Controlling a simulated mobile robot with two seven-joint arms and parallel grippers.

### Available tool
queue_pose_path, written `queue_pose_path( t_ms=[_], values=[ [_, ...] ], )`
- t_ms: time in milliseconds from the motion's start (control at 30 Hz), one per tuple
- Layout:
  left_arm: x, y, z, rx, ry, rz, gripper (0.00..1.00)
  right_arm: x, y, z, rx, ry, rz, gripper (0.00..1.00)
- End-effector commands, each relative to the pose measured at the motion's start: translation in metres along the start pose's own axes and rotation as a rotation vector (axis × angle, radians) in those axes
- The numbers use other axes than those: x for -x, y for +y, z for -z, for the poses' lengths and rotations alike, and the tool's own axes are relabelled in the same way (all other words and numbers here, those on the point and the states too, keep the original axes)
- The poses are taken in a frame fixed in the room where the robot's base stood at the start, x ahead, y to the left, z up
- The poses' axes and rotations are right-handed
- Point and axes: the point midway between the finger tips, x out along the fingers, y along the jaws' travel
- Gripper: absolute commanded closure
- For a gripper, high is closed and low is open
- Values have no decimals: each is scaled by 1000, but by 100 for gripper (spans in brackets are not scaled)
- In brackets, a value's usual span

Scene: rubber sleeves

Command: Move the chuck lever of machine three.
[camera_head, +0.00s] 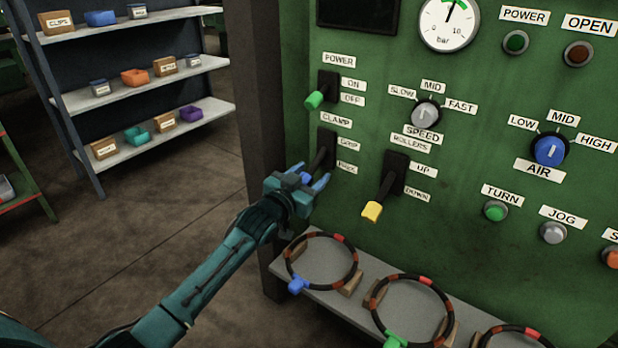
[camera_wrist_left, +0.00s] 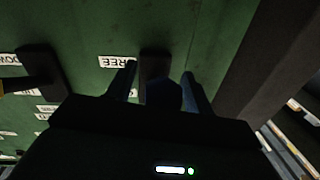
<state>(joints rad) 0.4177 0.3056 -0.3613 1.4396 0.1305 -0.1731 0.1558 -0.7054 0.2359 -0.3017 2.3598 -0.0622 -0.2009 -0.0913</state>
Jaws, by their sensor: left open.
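The green machine panel (camera_head: 450,195) carries several levers, and none that I can read is labelled chuck. The clamp lever (camera_head: 324,157) has a black slotted plate and a dark arm that slants down toward my left gripper. My left gripper (camera_head: 309,175) is open in front of its lower end, which it partly hides. In the left wrist view, a dark blue knob (camera_wrist_left: 163,95) lies between the two open fingers (camera_wrist_left: 160,84). I cannot tell whether the fingers touch it. A label ending in "REE" (camera_wrist_left: 117,61) is beside it. My right gripper is in neither view.
The power lever (camera_head: 315,98) with a green tip is above, and the rollers lever (camera_head: 373,209) with a yellow tip is close on the right. A shelf (camera_head: 150,95) stands at the back left.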

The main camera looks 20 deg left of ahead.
Motion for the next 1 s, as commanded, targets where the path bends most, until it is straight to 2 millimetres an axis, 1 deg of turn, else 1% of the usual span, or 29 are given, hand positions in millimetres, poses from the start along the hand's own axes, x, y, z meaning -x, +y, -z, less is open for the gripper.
queue_pose_path(
  t_ms=[133,167,767,800,1000],
  values=[
    [0,0,0,0,0,0,48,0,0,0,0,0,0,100],
    [0,0,0,0,0,0,49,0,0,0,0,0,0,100],
    [1,0,0,0,-1,0,99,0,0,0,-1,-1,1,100],
    [1,0,0,0,-1,0,100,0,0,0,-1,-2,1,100],
    [1,0,0,0,-2,0,100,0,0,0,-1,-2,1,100]
  ],
)
